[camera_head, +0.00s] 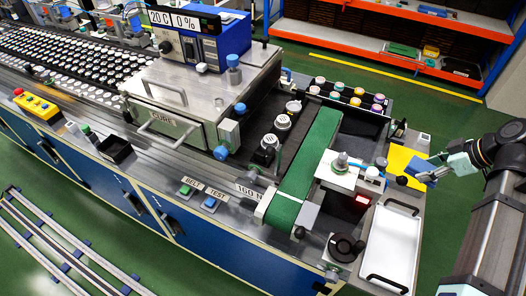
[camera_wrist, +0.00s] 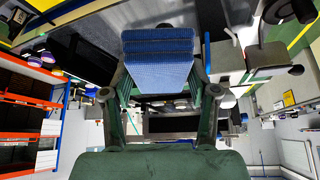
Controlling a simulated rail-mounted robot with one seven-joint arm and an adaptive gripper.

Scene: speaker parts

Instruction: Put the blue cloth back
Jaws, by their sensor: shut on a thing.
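The blue cloth (camera_wrist: 157,62) is a folded, textured pad between the two fingers of my gripper (camera_wrist: 160,82) in the wrist view. My gripper is shut on it. In the head view the cloth (camera_head: 418,168) shows at the tip of my gripper (camera_head: 432,170), at the right end of the bench. It appears over or beside a yellow sheet (camera_head: 398,162); whether it touches the sheet I cannot tell. My gripper partly hides the cloth there.
A white tray (camera_head: 390,243) with black handles is at the bench's right end. A green conveyor belt (camera_head: 307,155) and a white-topped device (camera_head: 350,176) stand left of my gripper. Several small coloured-lid jars (camera_head: 337,88) sit behind. Orange shelves (camera_head: 390,45) stand farther back.

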